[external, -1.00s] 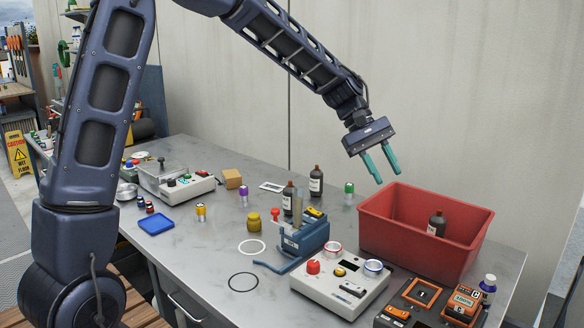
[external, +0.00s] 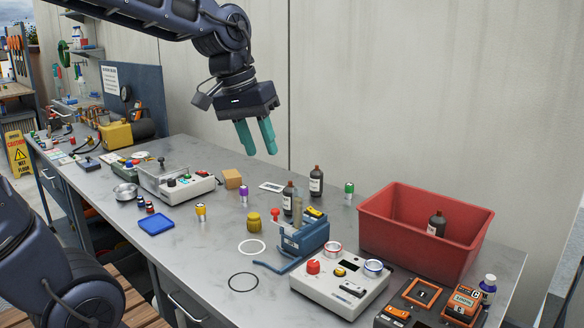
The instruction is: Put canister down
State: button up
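My gripper (external: 260,153) hangs above the back of the grey workbench (external: 200,257), teal fingers apart and nothing visible between them. Which object is the canister is unclear. Small silver canisters stand upright on the bench: one with a green top (external: 349,191), one with a purple top (external: 243,195), one with an orange-yellow top (external: 201,211). A squat yellow container (external: 254,222) stands near the middle. Two dark bottles stand near the blue holder, a front one (external: 288,199) and a rear one (external: 316,181). Another dark bottle (external: 437,224) is inside the red bin (external: 400,248).
A blue holder (external: 306,238) and a white control box (external: 337,285) fill the front middle. A white ring (external: 252,241) and a black ring (external: 228,282) mark the bench. A blue tray (external: 156,225) lies at left. Orange devices (external: 463,304) sit at front right. A wall stands behind the bench.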

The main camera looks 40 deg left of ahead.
jog(key=s+a+m+t+y, duration=0.1)
jog(key=s+a, duration=0.2)
jog(key=s, duration=0.3)
jog(key=s+a+f+m+t, duration=0.1)
jog(key=s+a+m, duration=0.1)
jog(key=s, duration=0.4)
jog(key=shift+s+a+f+y, duration=0.2)
jog(key=shift+a+y, duration=0.2)
jog(key=shift+a, duration=0.25)
